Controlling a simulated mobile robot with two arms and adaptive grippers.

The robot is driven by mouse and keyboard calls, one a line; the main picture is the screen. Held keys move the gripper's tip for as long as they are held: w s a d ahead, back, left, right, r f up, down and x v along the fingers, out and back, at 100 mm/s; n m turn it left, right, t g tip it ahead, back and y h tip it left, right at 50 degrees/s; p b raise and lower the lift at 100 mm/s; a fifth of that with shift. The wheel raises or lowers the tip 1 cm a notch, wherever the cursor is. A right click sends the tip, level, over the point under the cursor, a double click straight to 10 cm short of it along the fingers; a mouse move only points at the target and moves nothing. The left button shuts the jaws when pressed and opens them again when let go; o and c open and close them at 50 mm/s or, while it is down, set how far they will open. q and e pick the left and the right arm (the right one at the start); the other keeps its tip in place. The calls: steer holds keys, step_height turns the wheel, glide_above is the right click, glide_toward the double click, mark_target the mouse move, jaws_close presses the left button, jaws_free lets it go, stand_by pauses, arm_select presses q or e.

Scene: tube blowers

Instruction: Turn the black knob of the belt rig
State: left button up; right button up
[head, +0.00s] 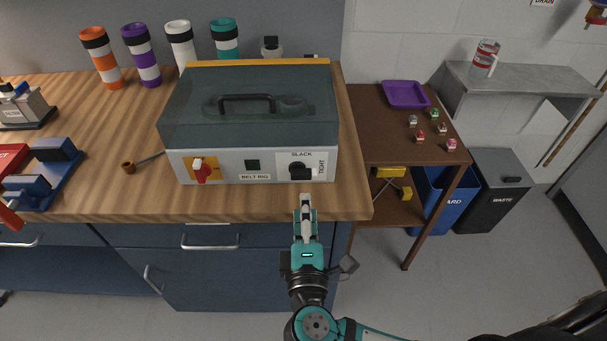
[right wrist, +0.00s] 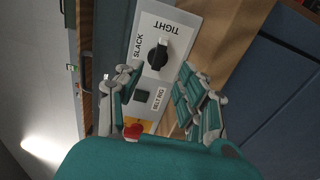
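The belt rig (head: 225,166) is a grey box with a clear dark lid, standing on the wooden bench. Its black knob (head: 298,171) is at the right of the front panel, with SLACK printed above it and TIGHT at its right. In the right wrist view the knob (right wrist: 155,56) shows a raised grip bar. My right gripper (head: 305,198) is just in front of and below the knob. In the right wrist view my right gripper (right wrist: 162,76) is open, its fingers spread to either side of the panel; I see no contact with the knob. My left gripper is not in view.
A red switch (head: 201,170) and a small black square (head: 252,165) share the panel. A brown side table (head: 375,125) is at the right.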

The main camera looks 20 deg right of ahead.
mark_target(304, 179)
steer(key=p+x, duration=0.1)
steer(key=x, duration=0.7)
steer(key=shift+w+f, duration=0.1)
steer(key=shift+w, duration=0.15)
jaws_close()
